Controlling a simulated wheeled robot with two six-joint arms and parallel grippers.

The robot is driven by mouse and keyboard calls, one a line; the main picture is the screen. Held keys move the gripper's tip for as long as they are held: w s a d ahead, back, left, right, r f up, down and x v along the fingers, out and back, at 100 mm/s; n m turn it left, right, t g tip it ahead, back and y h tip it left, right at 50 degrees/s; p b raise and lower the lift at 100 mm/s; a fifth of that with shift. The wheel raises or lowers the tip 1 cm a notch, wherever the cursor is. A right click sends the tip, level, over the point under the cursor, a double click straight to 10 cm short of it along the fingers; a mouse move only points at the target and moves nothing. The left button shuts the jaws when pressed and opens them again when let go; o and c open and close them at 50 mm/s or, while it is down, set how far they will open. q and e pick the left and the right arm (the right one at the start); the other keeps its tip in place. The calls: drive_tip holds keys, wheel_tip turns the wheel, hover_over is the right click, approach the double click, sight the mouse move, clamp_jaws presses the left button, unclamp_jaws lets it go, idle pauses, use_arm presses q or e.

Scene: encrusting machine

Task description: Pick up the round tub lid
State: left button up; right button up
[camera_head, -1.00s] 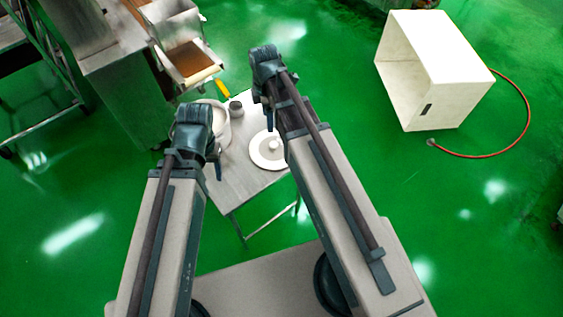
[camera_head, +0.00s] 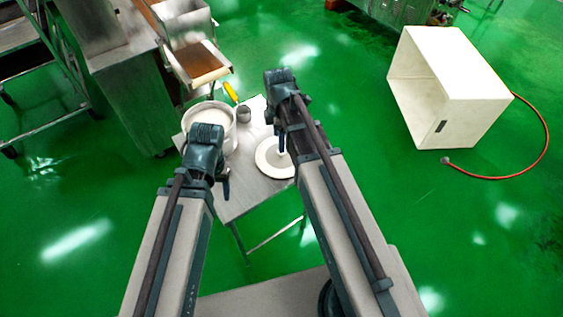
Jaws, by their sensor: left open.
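The round tub lid (camera_head: 268,167) is a flat white disc with a raised knob. It lies on the small metal table (camera_head: 243,195), and my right arm covers part of its right side. The round white tub (camera_head: 231,137) stands open on the table to the upper left of the lid. My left gripper (camera_head: 226,187) is open, to the lower left of the lid and apart from it in the picture. My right gripper (camera_head: 281,136) shows only as a dark sliver by the lid's knob; its jaws are mostly hidden behind the arm, and I cannot tell whether it touches the lid.
A small grey cup (camera_head: 243,114) stands beside the tub. A machine with a brown belt (camera_head: 198,62) and a yellow handle (camera_head: 231,92) stands behind the table. A white box (camera_head: 450,85) and a red hose (camera_head: 545,135) lie on the green floor at right.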

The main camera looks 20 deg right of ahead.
sight(273, 164)
use_arm(q)
drive_tip(key=shift+f, duration=0.4)
use_arm(e)
drive_tip(key=shift+f, duration=0.45)
use_arm(q)
wheel_tip(273, 164, down, 5)
drive_tip(key=b, duration=0.5)
drive_tip(key=shift+f, duration=0.2)
use_arm(e)
drive_tip(key=f, duration=0.5)
drive_tip(key=shift+d+f, duration=0.15)
drive_tip(key=shift+d, duration=0.25)
use_arm(q)
drive_tip(key=shift+r, duration=0.1)
use_arm(e)
clamp_jaws()
